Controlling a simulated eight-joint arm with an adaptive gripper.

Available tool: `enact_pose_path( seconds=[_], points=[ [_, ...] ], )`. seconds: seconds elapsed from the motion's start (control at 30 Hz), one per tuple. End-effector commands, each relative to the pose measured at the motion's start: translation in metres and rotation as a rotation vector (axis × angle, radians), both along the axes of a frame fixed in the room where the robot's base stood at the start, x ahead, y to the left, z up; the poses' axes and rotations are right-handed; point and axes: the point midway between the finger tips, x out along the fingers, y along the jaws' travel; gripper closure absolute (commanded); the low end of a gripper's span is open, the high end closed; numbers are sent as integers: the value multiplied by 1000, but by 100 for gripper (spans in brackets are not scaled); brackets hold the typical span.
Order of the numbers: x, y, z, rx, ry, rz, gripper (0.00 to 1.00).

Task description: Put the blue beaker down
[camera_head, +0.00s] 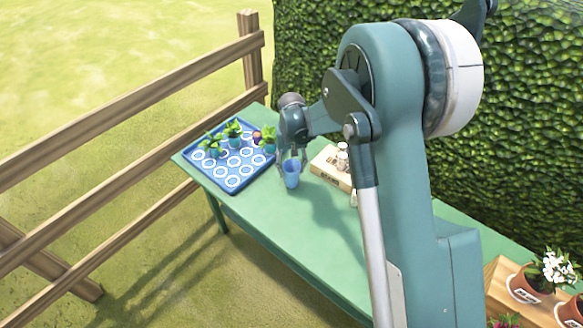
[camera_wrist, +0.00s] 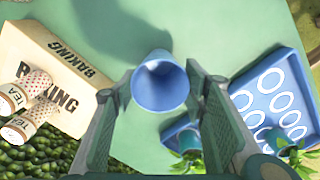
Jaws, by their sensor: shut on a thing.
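The blue beaker (camera_head: 291,174) is upright between the fingers of my gripper (camera_head: 291,156), over the green table beside the blue tray. In the wrist view I look down into the open mouth of the beaker (camera_wrist: 160,82). My gripper (camera_wrist: 162,88) is shut on it, one finger on each side. I cannot tell whether the base of the beaker touches the table.
A blue tray (camera_head: 236,181) with white rings and several small plants is to the left. A cardboard baking box (camera_head: 330,178) with bottles or tins on it is to the right. Bare green table (camera_head: 285,222) lies in front. A wooden fence (camera_head: 133,170) and hedge border the table.

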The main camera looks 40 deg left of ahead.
Motion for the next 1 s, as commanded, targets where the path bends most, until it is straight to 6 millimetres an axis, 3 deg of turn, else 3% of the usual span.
enact_pose_path(
  seconds=[0.3,0.33,0.43,1.0],
  points=[
    [0,0,-4,0,0,0,66],
    [0,0,-4,0,0,0,56],
    [0,0,-3,0,0,0,42],
    [0,0,5,0,0,0,42]
  ],
)
